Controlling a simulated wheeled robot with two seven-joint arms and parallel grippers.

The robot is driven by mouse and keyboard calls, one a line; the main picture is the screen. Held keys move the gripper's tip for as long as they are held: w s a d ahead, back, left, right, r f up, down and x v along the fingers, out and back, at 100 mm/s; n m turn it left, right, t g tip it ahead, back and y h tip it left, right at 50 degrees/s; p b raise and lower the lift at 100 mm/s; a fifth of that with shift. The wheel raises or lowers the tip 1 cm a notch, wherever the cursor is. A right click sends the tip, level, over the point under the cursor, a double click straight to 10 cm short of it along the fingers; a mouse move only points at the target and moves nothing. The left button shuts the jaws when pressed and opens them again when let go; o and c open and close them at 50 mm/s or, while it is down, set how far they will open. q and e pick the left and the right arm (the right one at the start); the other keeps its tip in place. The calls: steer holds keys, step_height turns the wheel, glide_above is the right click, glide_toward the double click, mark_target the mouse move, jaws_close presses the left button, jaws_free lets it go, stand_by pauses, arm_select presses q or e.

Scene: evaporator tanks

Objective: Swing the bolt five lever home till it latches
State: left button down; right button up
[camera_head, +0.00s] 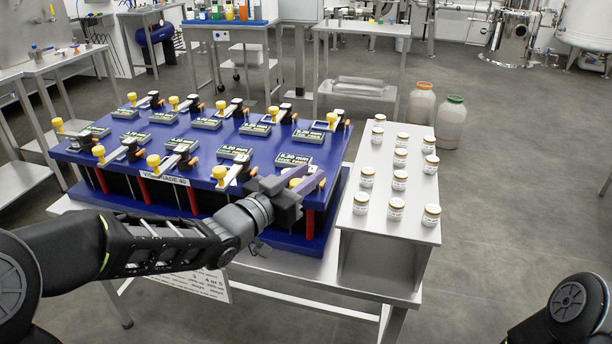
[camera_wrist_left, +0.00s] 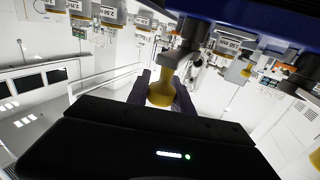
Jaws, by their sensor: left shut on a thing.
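The blue test bench (camera_head: 215,130) carries two rows of levers with yellow knobs. My left gripper (camera_head: 309,183) is at the lever at the front right corner of the bench. In the left wrist view its two fingers are around a yellow knob (camera_wrist_left: 161,91), shut on it. The knob sits at the end of a dark lever (camera_wrist_left: 180,58) that runs up toward the blue bench. In the head view the gripper hides most of this lever, so its latch cannot be seen. I cannot read a bolt number on it. My right gripper is out of view.
Several small white jars with orange lids stand on a grey side stand (camera_head: 375,225) right of the bench. Neighbouring levers, such as one with a yellow knob (camera_head: 219,173), stand close to the left. Two large capped containers (camera_head: 437,118) stand on the floor behind.

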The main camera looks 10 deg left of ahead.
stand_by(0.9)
arm_select(q)
steer(key=shift+w+a+r+m+g+h+p, duration=0.1)
steer(key=shift+a+r+m+g+h+p, duration=0.25)
steer(key=shift+h+p, duration=0.2)
steer(key=m+g+h+p, duration=0.1)
steer(key=a+m+g+h+p, duration=0.1)
steer(key=h+p, duration=0.1)
steer(key=a+m+g+h+p, duration=0.1)
steer(key=m, duration=0.1)
steer(key=shift+w+a+f+g+h+p, duration=0.15)
steer(key=shift+a+f+g+h+p, duration=0.1)
steer(key=shift+g+h+p, duration=0.1)
steer(key=c, duration=1.1)
jaws_free()
steer(key=shift+f, duration=0.1)
